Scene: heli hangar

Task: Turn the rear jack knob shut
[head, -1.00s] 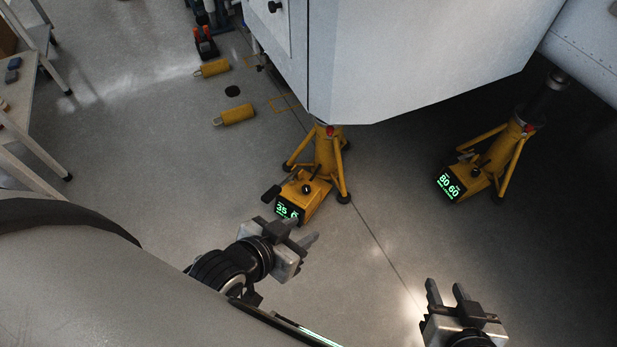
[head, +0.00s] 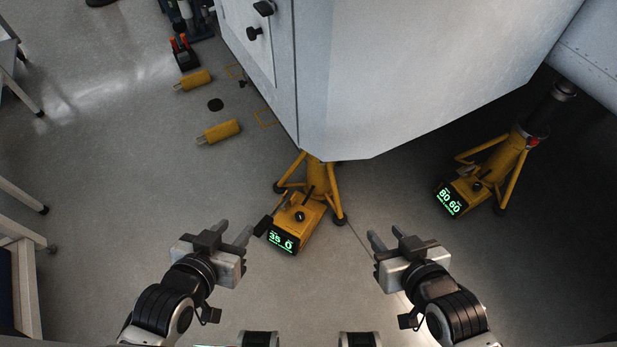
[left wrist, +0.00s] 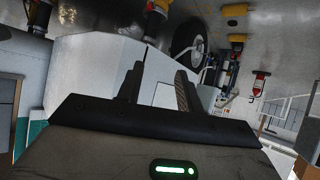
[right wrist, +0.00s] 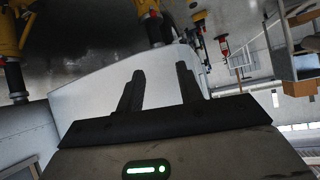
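Two yellow tripod jacks show in the head view. The nearer jack (head: 318,185) stands in the middle under the pale hull, with a dark round knob (head: 300,216) on its box and a display (head: 282,242) reading 35 and 0. The farther jack (head: 505,160) stands at the right, with a small dark knob (head: 477,187) and a display reading 80 and 60. I cannot tell which is the rear jack. My left gripper (head: 235,231) is open and empty, left of the nearer box. My right gripper (head: 384,233) is open and empty, to its right. Neither touches a jack.
The hull's pale body (head: 400,80) hangs over the nearer jack. Yellow cylinders (head: 218,131) lie on the floor at the upper left. A bench frame (head: 22,235) stands at the left edge. Floor between my grippers and the jacks is clear.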

